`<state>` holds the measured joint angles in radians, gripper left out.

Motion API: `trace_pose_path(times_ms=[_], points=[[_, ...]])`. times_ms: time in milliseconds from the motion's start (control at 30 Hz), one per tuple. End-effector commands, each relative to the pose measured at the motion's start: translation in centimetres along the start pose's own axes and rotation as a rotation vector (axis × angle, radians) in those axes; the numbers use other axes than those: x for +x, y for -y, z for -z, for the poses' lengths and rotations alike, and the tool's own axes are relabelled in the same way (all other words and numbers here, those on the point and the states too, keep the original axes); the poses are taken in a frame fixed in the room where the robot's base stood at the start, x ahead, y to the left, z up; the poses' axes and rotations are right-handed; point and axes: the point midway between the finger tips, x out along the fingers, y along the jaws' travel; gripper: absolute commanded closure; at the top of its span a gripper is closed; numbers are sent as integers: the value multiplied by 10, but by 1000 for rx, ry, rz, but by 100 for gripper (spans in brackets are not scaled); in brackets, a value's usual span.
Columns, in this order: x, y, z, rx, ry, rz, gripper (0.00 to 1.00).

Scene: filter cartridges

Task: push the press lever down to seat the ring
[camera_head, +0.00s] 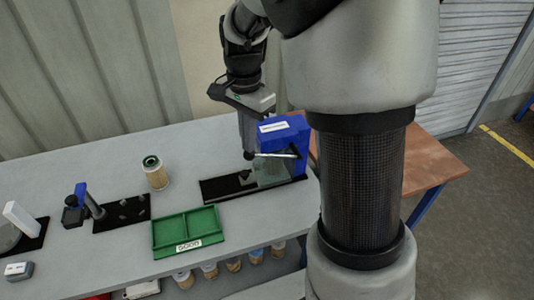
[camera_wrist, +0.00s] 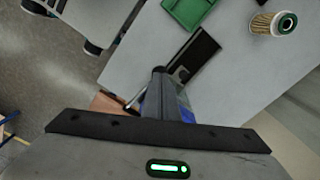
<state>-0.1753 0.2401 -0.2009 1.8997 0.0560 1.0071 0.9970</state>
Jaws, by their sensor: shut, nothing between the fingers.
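A blue press (camera_head: 290,135) with a white label stands on a black base plate (camera_head: 218,191) at the right of the grey table. Its metal lever (camera_head: 274,155) sticks out to the left with a dark knob (camera_head: 249,155) at its end. My gripper (camera_head: 247,148) points down with shut, empty fingers, close to the knob; I cannot tell whether they touch. In the wrist view my gripper (camera_wrist: 158,75) hides most of the blue press (camera_wrist: 183,108). The ring cannot be made out in either view.
A filter cartridge (camera_head: 155,173) with a green top stands upright at the table's middle. A green tray (camera_head: 186,234) marked GOOD lies in front. A small fixture (camera_head: 122,212) and a scale-like device (camera_head: 20,228) are at the left. Several cartridges sit below the table's front edge.

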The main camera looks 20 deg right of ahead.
Motion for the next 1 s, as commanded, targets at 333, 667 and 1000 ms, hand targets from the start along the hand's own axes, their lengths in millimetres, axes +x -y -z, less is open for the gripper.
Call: trace_pose_path(times_ms=[333,667,1000], points=[[18,0,0,0,1,-1,100],[32,0,0,0,0,-1,100],[48,0,0,0,0,-1,100]])
